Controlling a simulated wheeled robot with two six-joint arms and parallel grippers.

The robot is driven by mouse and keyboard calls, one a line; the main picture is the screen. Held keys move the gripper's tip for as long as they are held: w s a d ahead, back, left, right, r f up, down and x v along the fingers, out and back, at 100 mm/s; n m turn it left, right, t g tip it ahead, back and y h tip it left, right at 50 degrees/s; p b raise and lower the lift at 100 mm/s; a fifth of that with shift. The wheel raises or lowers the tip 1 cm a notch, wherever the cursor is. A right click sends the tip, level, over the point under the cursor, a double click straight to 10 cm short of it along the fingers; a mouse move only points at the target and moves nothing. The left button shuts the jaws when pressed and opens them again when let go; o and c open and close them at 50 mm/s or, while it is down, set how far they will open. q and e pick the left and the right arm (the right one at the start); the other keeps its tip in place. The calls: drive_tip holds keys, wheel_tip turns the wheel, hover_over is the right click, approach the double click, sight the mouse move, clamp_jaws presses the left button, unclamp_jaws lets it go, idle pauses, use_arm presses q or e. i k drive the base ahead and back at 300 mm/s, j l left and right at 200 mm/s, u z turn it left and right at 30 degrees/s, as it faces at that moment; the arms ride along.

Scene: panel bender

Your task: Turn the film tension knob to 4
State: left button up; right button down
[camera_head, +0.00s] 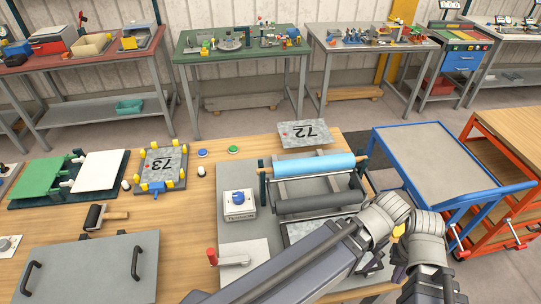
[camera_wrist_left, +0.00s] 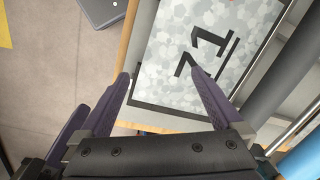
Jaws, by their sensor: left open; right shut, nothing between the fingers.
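A white box with a round blue knob (camera_head: 238,197) stands on the grey machine base (camera_head: 232,158), left of the rollers, in the head view. Its label and setting are too small to read. In the left wrist view my left gripper (camera_wrist_left: 160,74) is open and empty over a panel marked 71 (camera_wrist_left: 215,35), away from the knob.
A blue film roll (camera_head: 312,165) and dark rollers lie right of the knob. A red-handled lever (camera_head: 212,256) stands in front of it. A panel marked 72 (camera_head: 304,133) is behind. Another dial (camera_head: 8,244) is at far left.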

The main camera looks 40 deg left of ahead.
sight(238, 197)
drive_tip(key=j+u, duration=0.7)
drive_tip(key=i+j+u, duration=0.15)
drive_tip(key=j+u, duration=0.15)
